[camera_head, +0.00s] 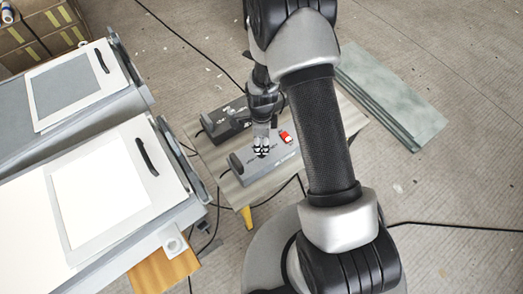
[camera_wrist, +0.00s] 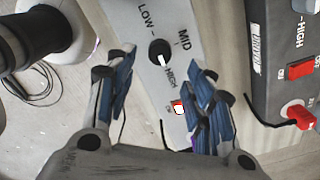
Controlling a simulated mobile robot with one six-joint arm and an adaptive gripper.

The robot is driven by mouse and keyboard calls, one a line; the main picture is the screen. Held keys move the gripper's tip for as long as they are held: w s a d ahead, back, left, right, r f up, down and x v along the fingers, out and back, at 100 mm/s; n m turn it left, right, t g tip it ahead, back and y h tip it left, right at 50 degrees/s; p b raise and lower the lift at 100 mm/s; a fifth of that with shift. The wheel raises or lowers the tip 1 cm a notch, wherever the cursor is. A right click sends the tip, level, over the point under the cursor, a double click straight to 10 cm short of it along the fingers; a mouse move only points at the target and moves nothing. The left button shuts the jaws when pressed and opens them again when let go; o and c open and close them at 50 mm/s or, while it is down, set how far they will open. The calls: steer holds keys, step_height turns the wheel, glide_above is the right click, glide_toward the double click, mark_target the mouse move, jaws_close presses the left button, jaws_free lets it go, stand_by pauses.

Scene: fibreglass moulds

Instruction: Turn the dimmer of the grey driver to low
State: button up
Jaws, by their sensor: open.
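The grey driver (camera_head: 284,160) lies on a small low table, below and right of a dark driver (camera_head: 226,122). In the wrist view the grey driver's face (camera_wrist: 135,18) carries the labels LOW, MID and HIGH around a round black dimmer knob (camera_wrist: 159,50). The knob's white mark points toward the HIGH label. A red switch (camera_wrist: 178,107) sits further along the face, partly by my right finger. My gripper (camera_wrist: 162,72) is open, its blue-padded fingers on either side of the knob, apart from it.
The dark driver (camera_wrist: 270,88) with red switches stands close on the right in the wrist view. Two large pale panels (camera_head: 160,215) fill the left of the head view. Grey-green boards (camera_head: 390,95) lie on the floor at right. Black cables cross the floor.

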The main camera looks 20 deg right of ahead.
step_height(320, 180, down, 7)
steer(key=shift+r+b, duration=0.1)
steer(key=shift+b, duration=0.5)
steer(key=shift+c, duration=0.6)
steer(key=c, duration=1)
